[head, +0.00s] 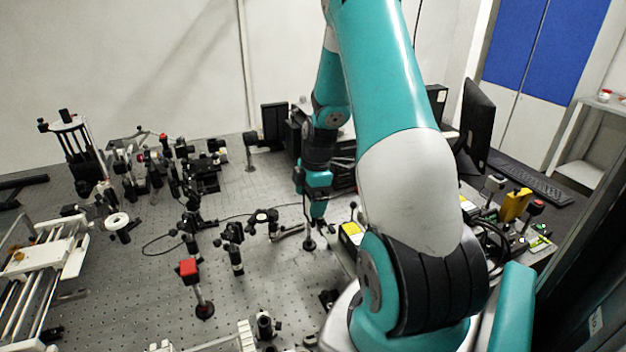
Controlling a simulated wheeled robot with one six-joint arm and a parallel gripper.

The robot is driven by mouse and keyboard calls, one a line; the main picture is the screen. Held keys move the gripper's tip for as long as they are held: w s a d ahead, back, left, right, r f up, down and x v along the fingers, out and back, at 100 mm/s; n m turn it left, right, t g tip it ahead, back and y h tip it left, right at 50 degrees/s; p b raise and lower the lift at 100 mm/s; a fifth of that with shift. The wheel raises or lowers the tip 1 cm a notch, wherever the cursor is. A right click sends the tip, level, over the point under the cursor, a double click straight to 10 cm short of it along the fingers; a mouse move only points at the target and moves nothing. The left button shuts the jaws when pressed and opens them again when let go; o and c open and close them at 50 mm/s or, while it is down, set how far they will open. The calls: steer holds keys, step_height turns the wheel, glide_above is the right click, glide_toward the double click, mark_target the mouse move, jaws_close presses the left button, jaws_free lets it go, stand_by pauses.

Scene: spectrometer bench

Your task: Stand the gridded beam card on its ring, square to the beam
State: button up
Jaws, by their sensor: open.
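My gripper (318,221) points down over the perforated optical table (270,285), right of the picture's middle. It is small and partly dark in this view; it is open, with nothing visible between its fingers. A thin dark post on a round black base (309,244) stands just left of and below it. I cannot tell whether this post carries the gridded card, or whether the gripper touches it. I cannot make out the card's grid or its ring anywhere. My upper arm hides part of the table to the right.
Mounted optics (233,250) stand left of my gripper, with a curved black cable among them. A red-topped post (190,270) stands front left. A yellow-labelled box (352,233) is close on the right. A monitor (476,118) stands at the back right.

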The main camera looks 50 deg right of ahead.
step_height(320, 180, up, 10)
steer(key=d+b, duration=0.1)
steer(key=b, duration=0.2)
steer(key=w+a+r+m, duration=0.15)
steer(key=a+r, duration=0.25)
steer(key=a, duration=0.9)
steer(key=s+a+r+m+y, duration=0.15)
steer(key=s+a, duration=0.25)
steer(key=a, duration=0.6)
steer(key=s+a+r, duration=0.2)
steer(key=s+a, duration=0.2)
steer(key=a, duration=0.6)
steer(key=s+a+m+g+y, duration=0.1)
steer(key=s+a, duration=0.5)
steer(key=s, duration=0.2)
steer(key=shift+s+a+m, duration=0.3)
steer(key=shift+s+m, duration=0.05)
steer(key=shift+m, duration=0.05)
